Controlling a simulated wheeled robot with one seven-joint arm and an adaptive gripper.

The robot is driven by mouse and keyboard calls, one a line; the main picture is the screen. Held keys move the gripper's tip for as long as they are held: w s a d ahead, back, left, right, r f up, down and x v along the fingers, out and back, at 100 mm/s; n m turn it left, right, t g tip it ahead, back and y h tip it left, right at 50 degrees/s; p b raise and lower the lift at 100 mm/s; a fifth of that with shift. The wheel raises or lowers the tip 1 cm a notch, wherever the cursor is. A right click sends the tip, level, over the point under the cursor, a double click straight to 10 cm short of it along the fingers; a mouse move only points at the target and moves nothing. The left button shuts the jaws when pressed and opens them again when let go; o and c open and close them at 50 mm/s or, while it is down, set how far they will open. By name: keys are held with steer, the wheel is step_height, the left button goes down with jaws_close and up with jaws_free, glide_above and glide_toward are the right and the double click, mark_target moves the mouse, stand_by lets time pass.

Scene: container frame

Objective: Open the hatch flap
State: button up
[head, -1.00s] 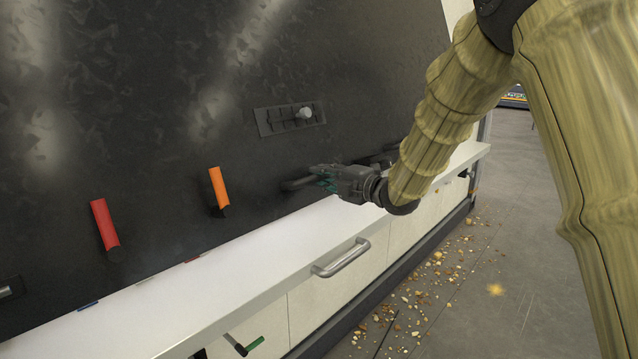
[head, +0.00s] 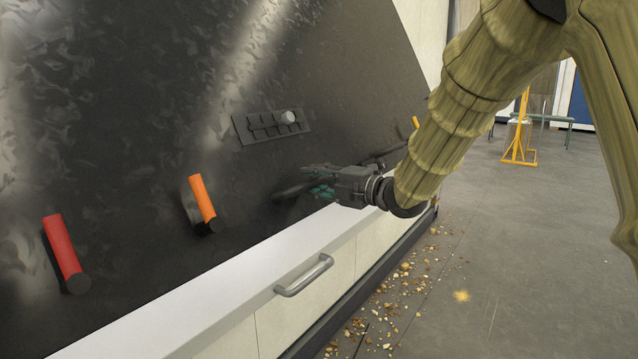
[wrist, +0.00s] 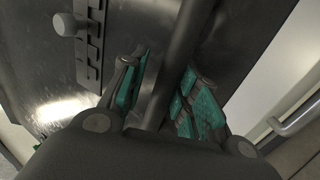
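The hatch flap (head: 130,100) is a large, dark, mottled panel on the left of the head view. A black bar handle (head: 288,190) sits low on it, partly hidden by my gripper. My gripper (head: 318,182) is at this handle. In the wrist view, the dark bar (wrist: 180,60) runs between the two green-padded fingers, close to the palm. In the head view, the flap's lower part hangs over part of the white counter (head: 230,290), at a slant.
Red (head: 65,253) and orange (head: 203,203) handles and a slotted plate with a pale knob (head: 288,117) stick out from the panel. A drawer pull (head: 304,275) is below the counter. Debris (head: 400,290) lies on the floor, with open floor to the right.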

steer(key=shift+o, duration=0.2)
steer(key=shift+s+a, duration=0.1)
steer(key=shift+s, duration=0.05)
steer(key=shift+d+f, duration=0.2)
steer(key=shift+d, duration=0.2)
steer(key=v, duration=1.1)
steer(key=shift+s+d, duration=0.15)
steer(key=shift+s, duration=0.15)
